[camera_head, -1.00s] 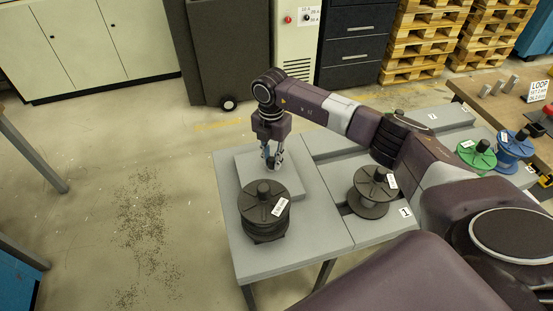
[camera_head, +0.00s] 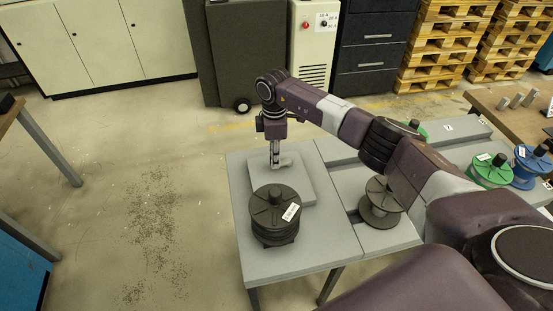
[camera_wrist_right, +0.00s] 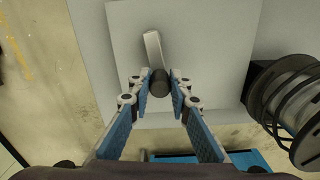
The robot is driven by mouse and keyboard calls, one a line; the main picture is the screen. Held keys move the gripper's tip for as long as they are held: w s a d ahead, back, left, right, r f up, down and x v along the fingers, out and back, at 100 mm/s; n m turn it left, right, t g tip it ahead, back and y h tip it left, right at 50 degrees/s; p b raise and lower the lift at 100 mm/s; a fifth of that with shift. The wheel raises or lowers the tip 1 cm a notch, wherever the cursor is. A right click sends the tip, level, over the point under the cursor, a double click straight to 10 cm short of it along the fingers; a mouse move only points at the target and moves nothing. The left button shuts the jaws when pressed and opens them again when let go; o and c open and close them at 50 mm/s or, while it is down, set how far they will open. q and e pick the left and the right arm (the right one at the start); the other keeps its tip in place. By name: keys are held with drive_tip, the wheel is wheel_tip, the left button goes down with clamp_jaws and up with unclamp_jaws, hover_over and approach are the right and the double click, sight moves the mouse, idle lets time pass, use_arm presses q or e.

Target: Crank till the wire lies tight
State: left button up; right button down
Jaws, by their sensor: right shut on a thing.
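My right gripper (camera_head: 275,164) points down over a light grey raised plate (camera_head: 300,188) on a grey table. In the right wrist view its two blue-padded fingers (camera_wrist_right: 159,88) are closed around a dark round crank knob (camera_wrist_right: 158,80). A pale crank arm (camera_wrist_right: 153,47) runs from the knob over the plate; it also shows to the right of my fingers in the head view (camera_head: 285,163). A black labelled spool (camera_head: 273,220) stands just in front of the plate. Wire or coils show on a dark spool (camera_wrist_right: 292,98) in the right wrist view; I cannot tell its tightness. My left gripper is out of view.
A dark grey spool (camera_head: 381,203) stands right of the plate under my right arm. Green (camera_head: 490,172) and blue (camera_head: 530,165) spools stand farther right. Open floor (camera_head: 160,220) lies left of the table. Cabinets and pallets stand behind.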

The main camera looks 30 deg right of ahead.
drive_tip(key=shift+w+r+m, duration=0.1)
drive_tip(key=shift+w+m, duration=0.35)
drive_tip(key=shift+m, duration=0.35)
drive_tip(key=c, duration=1.8)
unclamp_jaws()
drive_tip(key=shift+o, duration=0.2)
wheel_tip(320, 180, up, 12)
